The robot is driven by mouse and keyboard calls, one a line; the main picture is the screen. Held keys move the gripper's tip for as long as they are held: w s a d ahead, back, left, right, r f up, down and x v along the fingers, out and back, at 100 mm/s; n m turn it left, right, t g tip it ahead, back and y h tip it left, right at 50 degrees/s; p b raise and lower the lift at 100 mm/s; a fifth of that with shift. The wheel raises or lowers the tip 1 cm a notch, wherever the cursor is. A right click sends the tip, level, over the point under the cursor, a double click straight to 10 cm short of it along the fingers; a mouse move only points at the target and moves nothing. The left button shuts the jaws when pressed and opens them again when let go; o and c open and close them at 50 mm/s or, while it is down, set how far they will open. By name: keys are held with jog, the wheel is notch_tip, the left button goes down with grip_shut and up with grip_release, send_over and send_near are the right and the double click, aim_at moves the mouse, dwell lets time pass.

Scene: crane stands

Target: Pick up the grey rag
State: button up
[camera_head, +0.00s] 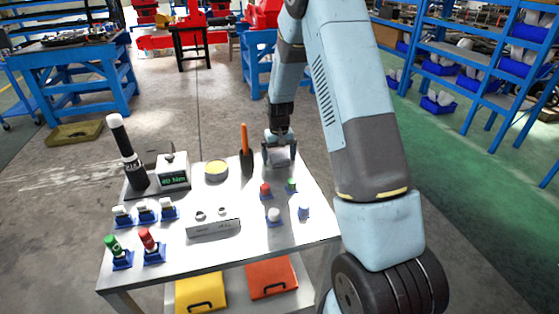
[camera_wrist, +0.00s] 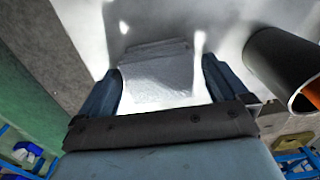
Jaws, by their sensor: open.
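The grey rag (camera_wrist: 158,72) lies folded on the white table top, between the two spread fingers of my gripper in the wrist view. My gripper (camera_wrist: 160,90) is open, with one finger on each side of the rag and a gap to it. In the head view my gripper (camera_head: 279,155) points down at the table's far right part. The rag (camera_head: 281,156) shows there as a small grey patch between the fingers, partly hidden by them. I cannot tell whether the fingers touch the table.
A black holder with an orange-handled tool (camera_head: 246,150) stands just left of my gripper; its dark tube (camera_wrist: 285,70) is close in the wrist view. Red and green capped items (camera_head: 265,190) stand nearer on the table (camera_head: 250,235). A yellow round tin (camera_head: 215,170) is further left.

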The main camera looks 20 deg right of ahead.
jog(key=shift+c, duration=0.5)
jog(key=c, duration=1)
jog(key=shift+r, duration=0.25)
notch_tip(320, 180, up, 2)
jog(key=shift+r, duration=0.2)
jog(key=s+r, duration=0.3)
jog(key=s, duration=0.1)
jog(key=s+r, duration=0.3)
jog(key=s, duration=0.2)
jog(key=s+r, duration=0.4)
jog(key=s, duration=0.1)
